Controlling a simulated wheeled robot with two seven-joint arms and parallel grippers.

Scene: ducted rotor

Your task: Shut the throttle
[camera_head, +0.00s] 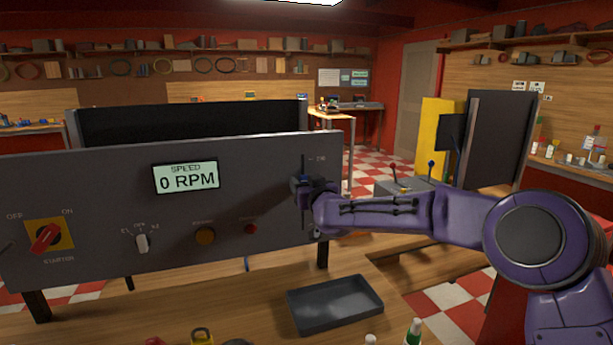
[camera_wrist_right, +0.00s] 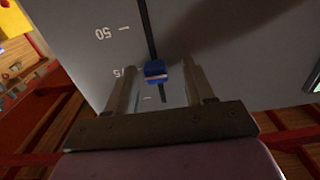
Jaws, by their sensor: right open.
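The grey control panel (camera_head: 110,185) stands upright across the left and middle of the head view. Its throttle slot (camera_head: 303,163) runs vertically near the right end. In the right wrist view, the blue throttle knob (camera_wrist_right: 155,70) sits in the dark slot beside a "75" mark, with a "50" mark farther up that picture. My right gripper (camera_head: 303,188) is at the slot and hides the knob in the head view. Its two fingers (camera_wrist_right: 163,82) are open, one on each side of the knob, with gaps visible. My left gripper is not in view.
The speed display (camera_head: 187,178) reads 0 RPM. A black tray (camera_head: 335,304) lies on the wooden bench in front.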

